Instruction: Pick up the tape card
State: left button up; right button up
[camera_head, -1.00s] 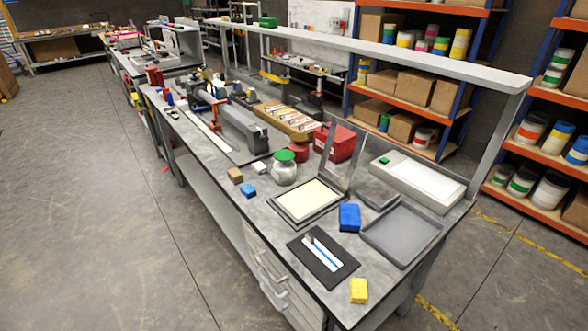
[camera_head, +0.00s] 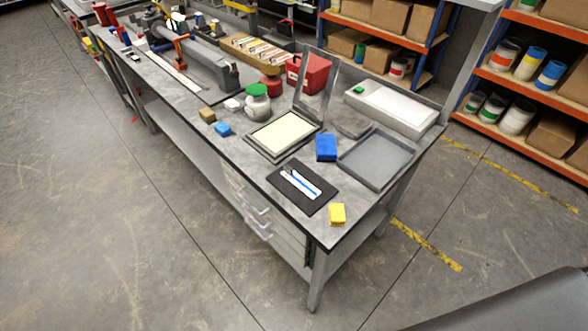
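I cannot tell for certain which thing is the tape card. A black mat (camera_head: 302,188) lies near the front corner of the workbench, with slim white and blue pieces (camera_head: 300,184) on it. A blue block (camera_head: 326,147) stands behind the mat, and a small yellow block (camera_head: 337,213) sits at its right. A long wooden tray (camera_head: 257,57) farther back holds several flat, coloured, card-like pieces, too small to make out. Neither of my grippers is in view.
The grey workbench (camera_head: 240,150) also bears a framed cream panel (camera_head: 283,134), an empty grey tray (camera_head: 375,158), a white box (camera_head: 391,107), a green-lidded jar (camera_head: 257,104) and a red box (camera_head: 308,72). Shelving (camera_head: 520,75) stands behind. The floor left is clear.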

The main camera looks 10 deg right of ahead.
aim_at(303, 185)
jog(key=z, duration=2.5)
jog(key=k, duration=1.35)
jog(key=u, duration=2.35)
